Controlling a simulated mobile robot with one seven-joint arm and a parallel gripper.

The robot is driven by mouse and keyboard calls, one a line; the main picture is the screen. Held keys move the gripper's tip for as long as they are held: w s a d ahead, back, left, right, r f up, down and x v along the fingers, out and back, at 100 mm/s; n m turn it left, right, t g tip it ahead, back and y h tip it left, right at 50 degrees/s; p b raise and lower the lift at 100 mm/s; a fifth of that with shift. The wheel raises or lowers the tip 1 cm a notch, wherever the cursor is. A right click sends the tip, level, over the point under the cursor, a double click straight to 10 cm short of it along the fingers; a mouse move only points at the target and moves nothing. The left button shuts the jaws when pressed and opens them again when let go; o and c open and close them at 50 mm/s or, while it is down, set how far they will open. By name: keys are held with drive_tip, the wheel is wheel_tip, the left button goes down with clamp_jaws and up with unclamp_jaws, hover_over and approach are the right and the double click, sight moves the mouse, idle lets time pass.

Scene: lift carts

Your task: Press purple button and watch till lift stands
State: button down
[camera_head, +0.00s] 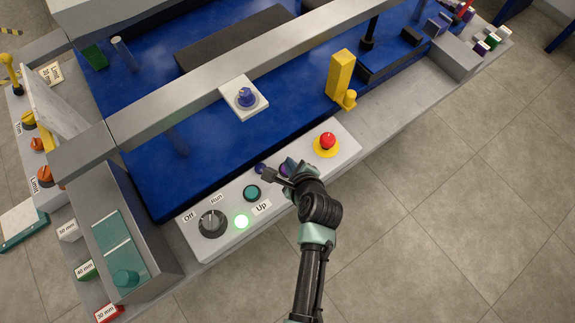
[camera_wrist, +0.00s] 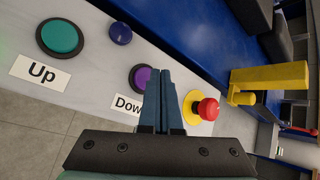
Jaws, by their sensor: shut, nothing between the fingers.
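The purple button (camera_wrist: 139,76) sits in a dark ring on the pale control panel (camera_wrist: 85,98), beside a label whose visible letters read "Dow". In the wrist view my gripper (camera_wrist: 160,74) is shut and empty, its fingertips just right of the button and covering part of its ring. Whether they touch it is not clear. In the head view the gripper (camera_head: 272,173) is over the panel and mostly hides the purple button (camera_head: 284,170). The blue lift deck (camera_head: 160,180) lies behind the panel.
A yellow block (camera_head: 340,75) stands behind.

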drive_tip(key=shift+f, duration=0.4)
